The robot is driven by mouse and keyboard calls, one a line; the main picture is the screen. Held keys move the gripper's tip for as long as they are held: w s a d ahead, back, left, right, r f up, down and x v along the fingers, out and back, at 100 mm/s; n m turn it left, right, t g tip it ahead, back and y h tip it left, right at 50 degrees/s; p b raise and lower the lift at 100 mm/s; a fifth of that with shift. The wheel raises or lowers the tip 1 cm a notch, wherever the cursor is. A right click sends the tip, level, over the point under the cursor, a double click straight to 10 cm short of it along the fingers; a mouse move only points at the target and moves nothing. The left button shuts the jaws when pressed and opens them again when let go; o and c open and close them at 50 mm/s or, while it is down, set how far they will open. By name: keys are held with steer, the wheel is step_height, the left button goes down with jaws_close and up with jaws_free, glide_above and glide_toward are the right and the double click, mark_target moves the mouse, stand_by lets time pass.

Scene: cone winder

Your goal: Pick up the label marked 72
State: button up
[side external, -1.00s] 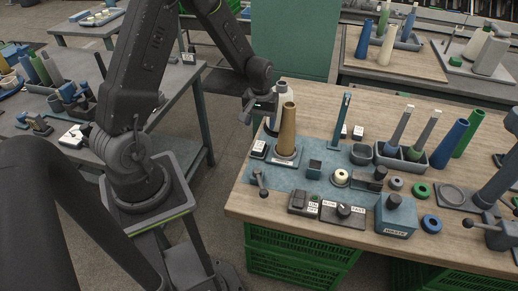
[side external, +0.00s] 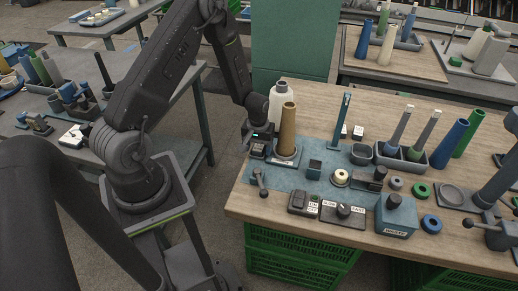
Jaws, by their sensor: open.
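My gripper (side external: 259,137) is at the left edge of the worktable, pointing down, just left of the tan cone (side external: 287,129). It is low over a small dark holder (side external: 257,152) with a pale face, which it partly hides. Whether the jaws are around or above what is in the holder I cannot tell. The number 72 is not legible on anything in view.
A white cone (side external: 282,101) stands close behind the tan cone.

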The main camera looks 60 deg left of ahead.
steer(key=c, duration=1)
